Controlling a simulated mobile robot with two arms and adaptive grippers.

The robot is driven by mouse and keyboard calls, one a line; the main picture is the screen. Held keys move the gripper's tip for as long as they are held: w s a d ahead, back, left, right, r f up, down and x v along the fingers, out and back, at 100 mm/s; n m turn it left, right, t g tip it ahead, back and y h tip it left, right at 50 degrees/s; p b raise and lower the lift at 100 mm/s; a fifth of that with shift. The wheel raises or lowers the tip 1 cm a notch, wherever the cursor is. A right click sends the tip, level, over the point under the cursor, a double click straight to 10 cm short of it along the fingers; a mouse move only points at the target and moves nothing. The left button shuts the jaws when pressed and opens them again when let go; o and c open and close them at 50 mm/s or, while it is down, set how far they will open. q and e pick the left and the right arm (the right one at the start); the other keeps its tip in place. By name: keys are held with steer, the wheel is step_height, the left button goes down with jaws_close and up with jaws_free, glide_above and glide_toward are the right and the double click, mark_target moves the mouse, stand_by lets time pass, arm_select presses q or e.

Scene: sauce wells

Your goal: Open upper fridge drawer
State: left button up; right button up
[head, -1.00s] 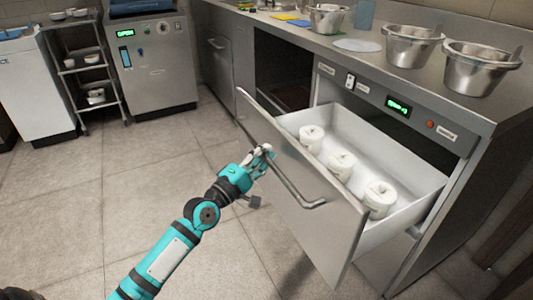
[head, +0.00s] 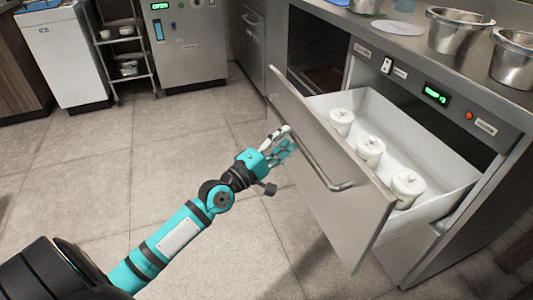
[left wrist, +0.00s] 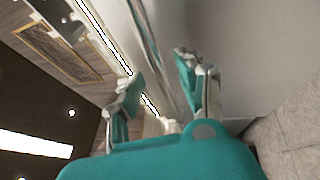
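The upper fridge drawer (head: 330,165) is pulled out from the counter unit, its steel front facing the left and its white inside showing. Three white lidded tubs, including a middle one (head: 371,150), stand in it. The bar handle (head: 325,178) runs along the drawer front. My left gripper (head: 284,143) is beside the far end of the handle, with its fingers spread. The left wrist view shows the two fingers (left wrist: 160,92) apart, close to the drawer front. I cannot tell whether a finger touches the handle. My right gripper is not in view.
Metal bowls (head: 458,31) stand on the steel counter (head: 420,52) above the drawer. A control panel (head: 435,94) is under the counter edge. A white ice bin (head: 66,55), a rack (head: 122,50) and a steel machine (head: 185,45) stand at the back. The tiled floor at left is clear.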

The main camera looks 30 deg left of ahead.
arm_select(q)
steer(key=v, duration=0.8)
steer(key=shift+s, duration=0.4)
steer(key=shift+a, duration=0.15)
